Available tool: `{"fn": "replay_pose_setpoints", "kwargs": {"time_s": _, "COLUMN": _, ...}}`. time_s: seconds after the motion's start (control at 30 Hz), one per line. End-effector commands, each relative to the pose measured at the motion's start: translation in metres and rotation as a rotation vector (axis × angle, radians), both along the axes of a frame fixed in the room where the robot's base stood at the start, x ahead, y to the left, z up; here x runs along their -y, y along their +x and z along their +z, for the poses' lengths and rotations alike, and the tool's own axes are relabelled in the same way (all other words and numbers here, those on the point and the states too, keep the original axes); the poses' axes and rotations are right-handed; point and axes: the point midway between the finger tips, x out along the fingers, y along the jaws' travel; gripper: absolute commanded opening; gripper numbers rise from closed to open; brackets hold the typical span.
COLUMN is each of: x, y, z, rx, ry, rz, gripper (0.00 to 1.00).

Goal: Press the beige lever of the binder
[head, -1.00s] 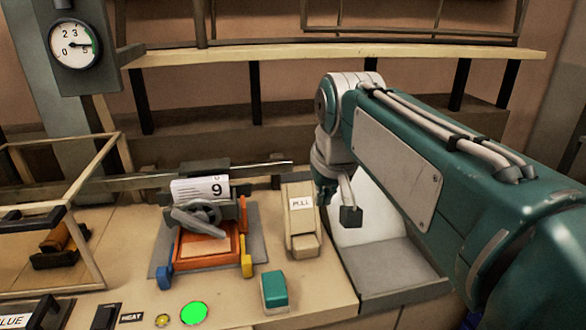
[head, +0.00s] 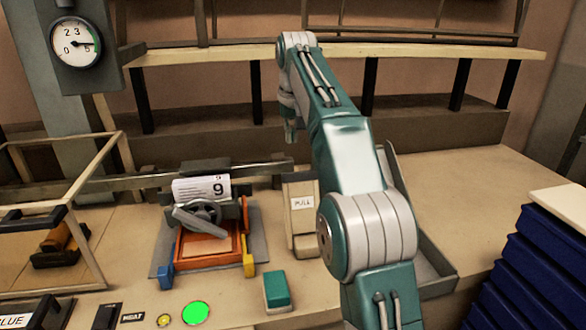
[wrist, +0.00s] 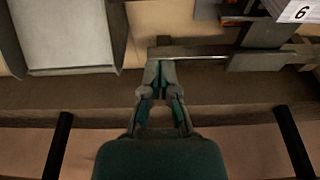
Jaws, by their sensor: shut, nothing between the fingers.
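The binder (head: 209,245) stands on the bench left of centre, with an orange frame, a grey knob and a page marked 9. The lever is not clear there.
A teal-topped block (head: 276,290) and a green round button (head: 195,313) sit at the front. A grey tray (head: 437,262) lies right of my arm. Blue stacked items (head: 535,265) stand at right. A shelf (head: 420,53) runs behind. The bench's right side is clear.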

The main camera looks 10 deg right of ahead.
Motion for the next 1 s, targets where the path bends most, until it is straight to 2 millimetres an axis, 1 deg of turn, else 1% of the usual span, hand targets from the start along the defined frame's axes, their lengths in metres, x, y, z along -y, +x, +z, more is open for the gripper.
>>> {"fn": "replay_pose_setpoints", "kwargs": {"time_s": 0.2, "x": 0.000, "y": 0.000, "z": -0.001, "rx": 0.001, "ry": 0.000, "rz": 0.000, "gripper": 0.00}}
{"fn": "replay_pose_setpoints", "kwargs": {"time_s": 0.37, "x": 0.000, "y": 0.003, "z": -0.012, "rx": -0.001, "ry": 0.000, "rz": 0.000, "gripper": 0.00}}
{"fn": "replay_pose_setpoints", "kwargs": {"time_s": 0.47, "x": 0.000, "y": 0.005, "z": -0.025, "rx": -0.002, "ry": 0.000, "rz": 0.000, "gripper": 0.00}}
{"fn": "replay_pose_setpoints", "kwargs": {"time_s": 0.87, "x": 0.000, "y": 0.023, "z": -0.099, "rx": -0.002, "ry": 0.000, "rz": 0.000, "gripper": 0.00}}
{"fn": "replay_pose_setpoints", "kwargs": {"time_s": 1.0, "x": 0.000, "y": 0.005, "z": -0.087, "rx": 0.005, "ry": 0.000, "rz": 0.000, "gripper": 0.00}}
